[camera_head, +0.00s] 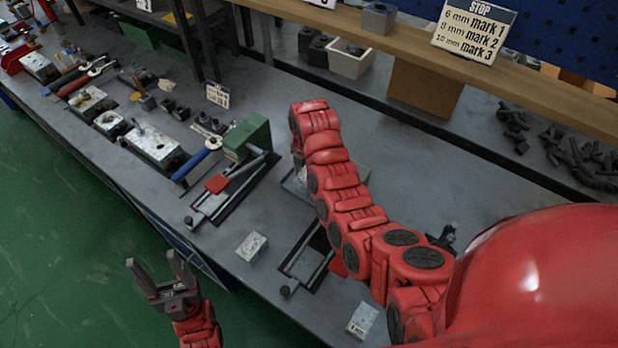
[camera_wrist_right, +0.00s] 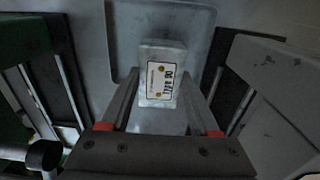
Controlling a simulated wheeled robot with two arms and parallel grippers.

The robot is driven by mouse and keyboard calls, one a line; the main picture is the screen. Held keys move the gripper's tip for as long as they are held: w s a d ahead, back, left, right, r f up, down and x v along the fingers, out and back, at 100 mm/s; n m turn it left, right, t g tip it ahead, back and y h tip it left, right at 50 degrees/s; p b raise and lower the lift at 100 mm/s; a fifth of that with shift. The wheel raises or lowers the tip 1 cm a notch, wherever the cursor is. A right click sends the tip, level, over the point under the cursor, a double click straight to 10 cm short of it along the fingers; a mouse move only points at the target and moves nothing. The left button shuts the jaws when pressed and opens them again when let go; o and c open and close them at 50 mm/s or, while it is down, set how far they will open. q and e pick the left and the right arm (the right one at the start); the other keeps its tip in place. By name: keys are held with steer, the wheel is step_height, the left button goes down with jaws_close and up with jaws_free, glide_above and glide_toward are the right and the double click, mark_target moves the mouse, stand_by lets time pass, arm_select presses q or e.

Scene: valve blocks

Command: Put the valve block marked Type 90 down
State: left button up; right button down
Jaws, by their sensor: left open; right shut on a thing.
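Beyond the block lies a shallow grey tray (camera_wrist_right: 205,18). In the head view the tray (camera_head: 294,184) is partly hidden by my right arm, which also hides the right gripper and the held block. My left gripper (camera_head: 150,274) is open and empty over the green floor, off the bench's front edge.
One small pale block (camera_head: 251,246) stands near the bench's front edge and another (camera_head: 362,320) farther right. A green-ended fixture (camera_head: 249,138) stands left of the tray; another fixture (camera_head: 305,264) lies in front. A shelf with a stop sign (camera_head: 474,30) runs behind.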

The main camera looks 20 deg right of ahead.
steer(key=shift+w+d+r, duration=0.15)
steer(key=shift+w+d, duration=0.3)
steer(key=shift+w, duration=0.1)
steer(key=shift+w+d+p, duration=0.25)
steer(key=shift+w+p, duration=0.05)
steer(key=shift+w, duration=0.05)
steer(key=shift+s+f+p, duration=0.1)
steer(key=shift+f+p, duration=0.25)
steer(key=shift+f, duration=0.1)
steer(key=shift+f+p, duration=0.3)
steer(key=shift+f, duration=1.15)
